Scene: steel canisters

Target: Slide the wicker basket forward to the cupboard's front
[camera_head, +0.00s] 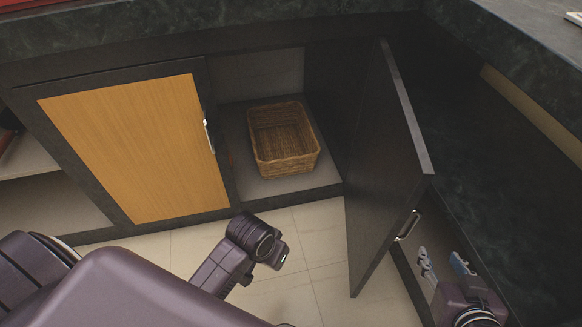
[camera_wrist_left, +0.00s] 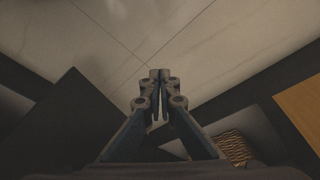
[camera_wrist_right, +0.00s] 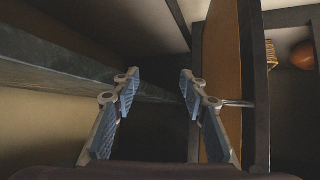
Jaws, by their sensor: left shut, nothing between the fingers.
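The brown wicker basket (camera_head: 284,150) stands upright and empty on the floor of the open cupboard (camera_head: 290,188), with a strip of bare floor before it. Part of it shows in the left wrist view (camera_wrist_left: 233,147) and a corner in the right wrist view (camera_wrist_right: 272,55). My left gripper (camera_wrist_left: 159,74) is shut and empty over the floor tiles, apart from the basket; its fingers are hard to make out in the head view. My right gripper (camera_head: 441,258) is open and empty beside the open cupboard door, near its handle; its spread fingers show in the right wrist view (camera_wrist_right: 160,78).
The dark open door (camera_head: 385,170) stands out into the room right of the basket, its handle (camera_head: 408,226) facing my right gripper. A closed wooden door (camera_head: 140,150) is on the left. An orange round object (camera_wrist_right: 302,55) sits near the basket. Floor tiles (camera_head: 315,235) before the cupboard are clear.

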